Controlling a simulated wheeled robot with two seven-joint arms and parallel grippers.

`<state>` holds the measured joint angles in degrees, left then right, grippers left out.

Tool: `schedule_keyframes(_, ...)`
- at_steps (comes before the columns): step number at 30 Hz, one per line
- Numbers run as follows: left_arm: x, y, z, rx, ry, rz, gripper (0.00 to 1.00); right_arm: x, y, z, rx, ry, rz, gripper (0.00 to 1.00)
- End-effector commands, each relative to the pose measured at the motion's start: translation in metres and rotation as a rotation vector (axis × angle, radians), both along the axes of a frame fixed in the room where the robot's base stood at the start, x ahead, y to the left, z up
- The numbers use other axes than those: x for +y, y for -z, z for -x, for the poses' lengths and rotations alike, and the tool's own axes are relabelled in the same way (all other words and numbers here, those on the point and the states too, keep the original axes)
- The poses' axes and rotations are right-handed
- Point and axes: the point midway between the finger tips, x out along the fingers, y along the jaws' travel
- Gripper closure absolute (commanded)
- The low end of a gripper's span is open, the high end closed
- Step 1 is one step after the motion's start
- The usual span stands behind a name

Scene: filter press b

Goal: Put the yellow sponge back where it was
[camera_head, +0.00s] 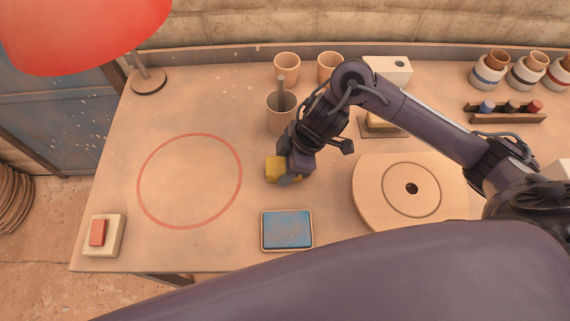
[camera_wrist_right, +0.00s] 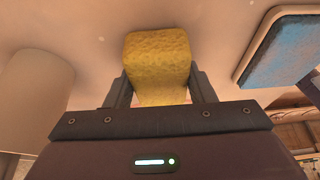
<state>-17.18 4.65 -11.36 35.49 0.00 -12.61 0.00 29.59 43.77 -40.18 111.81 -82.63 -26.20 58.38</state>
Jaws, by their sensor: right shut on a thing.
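The yellow sponge (camera_head: 273,169) is a small block in the middle of the table, between the red circle (camera_head: 240,180) and the round wooden disc (camera_head: 366,205). My right gripper (camera_head: 285,176) is shut on the sponge from above. In the right wrist view the sponge (camera_wrist_right: 158,58) sits between the two fingers of my right gripper (camera_wrist_right: 160,88). Whether the sponge touches the table, I cannot tell. My left gripper is not in view.
A blue pad in a tray (camera_head: 287,230) lies just in front of the sponge. Cups (camera_head: 281,118) stand behind it, one holding a rod. A red lamp (camera_head: 80,30) hangs at the left. A red block on a pale base (camera_head: 103,235) is at front left. The circle is empty.

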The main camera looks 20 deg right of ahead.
Motion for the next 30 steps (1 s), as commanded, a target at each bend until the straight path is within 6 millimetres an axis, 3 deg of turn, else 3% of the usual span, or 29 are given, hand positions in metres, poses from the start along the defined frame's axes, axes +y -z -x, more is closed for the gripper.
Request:
schedule_keyframes(5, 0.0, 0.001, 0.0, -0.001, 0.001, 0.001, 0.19, 0.0, 0.004, 0.0, 0.001, 0.001, 0.0, 0.72)
schedule_keyframes(6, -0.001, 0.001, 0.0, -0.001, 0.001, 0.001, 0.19, 0.0, 0.003, 0.0, 0.0, 0.0, 0.0, 0.47)
schedule_keyframes(10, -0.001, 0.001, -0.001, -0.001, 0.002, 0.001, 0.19, 0.0, 0.003, 0.0, 0.0, 0.0, 0.0, 0.3)
schedule_keyframes(20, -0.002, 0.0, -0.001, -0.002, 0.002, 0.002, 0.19, 0.0, 0.0, 0.0, 0.0, -0.001, 0.0, 0.29)
schedule_keyframes(23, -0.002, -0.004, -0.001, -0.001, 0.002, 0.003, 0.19, -0.004, -0.01, 0.0, -0.003, -0.002, 0.002, 0.29)
schedule_keyframes(30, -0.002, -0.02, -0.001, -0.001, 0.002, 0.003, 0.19, -0.022, -0.058, 0.004, -0.006, 0.001, 0.005, 0.29)
